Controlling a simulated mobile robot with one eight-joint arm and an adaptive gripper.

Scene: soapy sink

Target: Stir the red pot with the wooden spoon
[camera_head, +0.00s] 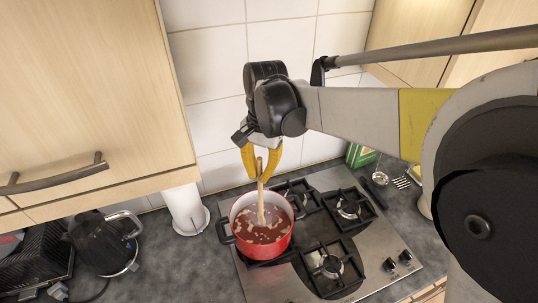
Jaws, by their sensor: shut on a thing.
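The spoon's tip is hidden in the liquid.
The steel stove (378,262) has other bare burners and knobs at the right. A paper roll (184,207) stands left of the pot, and a black kettle (103,243) is farther left. Wooden cabinets (80,90) hang at upper left. Utensils (402,182) lie at right.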

